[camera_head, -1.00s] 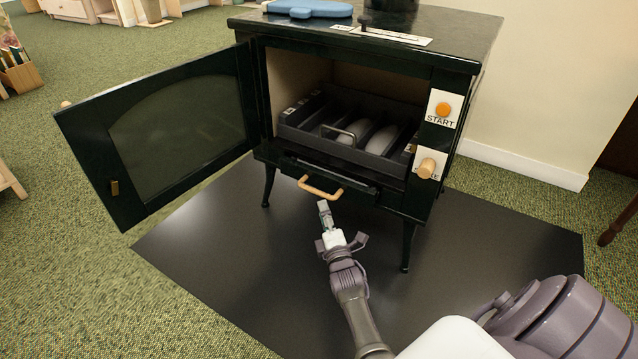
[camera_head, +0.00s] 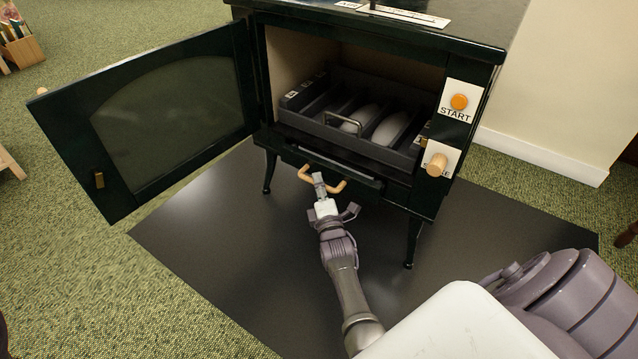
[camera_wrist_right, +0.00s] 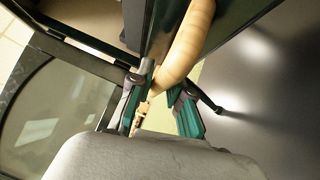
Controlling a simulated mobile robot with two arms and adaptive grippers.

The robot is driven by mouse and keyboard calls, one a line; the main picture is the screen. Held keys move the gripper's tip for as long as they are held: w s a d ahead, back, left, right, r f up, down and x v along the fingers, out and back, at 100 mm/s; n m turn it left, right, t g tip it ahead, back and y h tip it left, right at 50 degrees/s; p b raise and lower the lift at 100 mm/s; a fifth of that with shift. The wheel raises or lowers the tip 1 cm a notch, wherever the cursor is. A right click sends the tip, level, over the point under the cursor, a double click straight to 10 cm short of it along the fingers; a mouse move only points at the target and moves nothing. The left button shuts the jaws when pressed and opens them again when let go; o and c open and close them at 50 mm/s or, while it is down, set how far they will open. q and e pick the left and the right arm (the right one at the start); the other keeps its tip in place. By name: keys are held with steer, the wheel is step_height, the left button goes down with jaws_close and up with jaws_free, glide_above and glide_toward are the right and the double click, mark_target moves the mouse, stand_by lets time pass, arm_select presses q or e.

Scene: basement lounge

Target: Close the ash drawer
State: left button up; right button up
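The ash drawer (camera_head: 350,180) is a dark drawer under the firebox of the black stove. Its front stands a little out from the stove body, with a dark gap above it. A curved wooden handle (camera_head: 304,175) is on its front. My right gripper (camera_head: 319,180) is at the middle of this handle, partly covering it. In the right wrist view the handle (camera_wrist_right: 187,45) runs close in front of the fingers. The fingers (camera_wrist_right: 160,105) are apart, with the handle's lower end near the gap; contact is unclear. My left gripper is out of view.
The stove's glass door (camera_head: 160,120) hangs wide open to the left. A slotted tray (camera_head: 385,150) sits in the firebox. A START button (camera_head: 459,102) and a wooden knob (camera_head: 437,165) are on the right. A dark floor mat (camera_head: 230,260) lies below.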

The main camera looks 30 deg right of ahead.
jaws_close()
